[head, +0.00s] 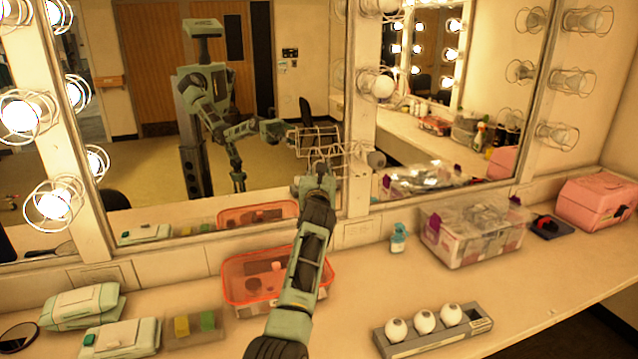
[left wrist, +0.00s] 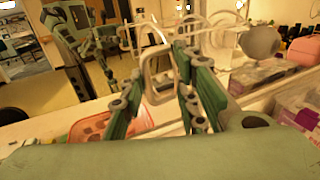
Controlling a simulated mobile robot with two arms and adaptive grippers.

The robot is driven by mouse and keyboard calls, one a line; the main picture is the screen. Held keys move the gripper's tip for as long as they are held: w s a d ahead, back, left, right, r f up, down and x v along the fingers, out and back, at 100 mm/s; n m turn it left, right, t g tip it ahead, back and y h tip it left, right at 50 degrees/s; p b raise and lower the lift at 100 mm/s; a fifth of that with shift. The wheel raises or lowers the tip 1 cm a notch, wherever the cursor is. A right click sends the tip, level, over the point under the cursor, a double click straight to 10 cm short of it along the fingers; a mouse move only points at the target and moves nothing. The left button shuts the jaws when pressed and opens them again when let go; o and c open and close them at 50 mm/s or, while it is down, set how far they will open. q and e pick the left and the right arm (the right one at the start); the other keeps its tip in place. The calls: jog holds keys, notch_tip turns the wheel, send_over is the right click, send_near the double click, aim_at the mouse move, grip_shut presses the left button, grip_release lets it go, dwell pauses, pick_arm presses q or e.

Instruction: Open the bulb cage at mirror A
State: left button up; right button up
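An unlit bulb (head: 376,158) is low on the post between the two mirrors. Its wire cage (head: 346,150) extends left from it to my gripper. I cannot tell whether the cage is latched. My left gripper (head: 318,180) is at the near end of the cage. In the left wrist view, my left gripper (left wrist: 158,100) has its fingers apart, with a pale square wire loop (left wrist: 158,72) of the cage between them. The right finger is close beside the loop; contact is unclear. The grey bulb (left wrist: 260,42) is behind to the right. My right gripper shows only as a small reflection, if at all.
An orange-rimmed tray (head: 230,290) stands below my forearm. A clear box (head: 475,235), a teal bottle (head: 398,240), a bulb rack (head: 435,335) and a pink case (head: 597,200) stand to the right. Green packs (head: 85,305) are at left. The counter's right front is clear.

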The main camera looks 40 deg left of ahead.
pick_arm(q)
jog(key=v, duration=1.1)
jog(key=shift+s+r, duration=0.2)
jog(key=shift+d, duration=0.15)
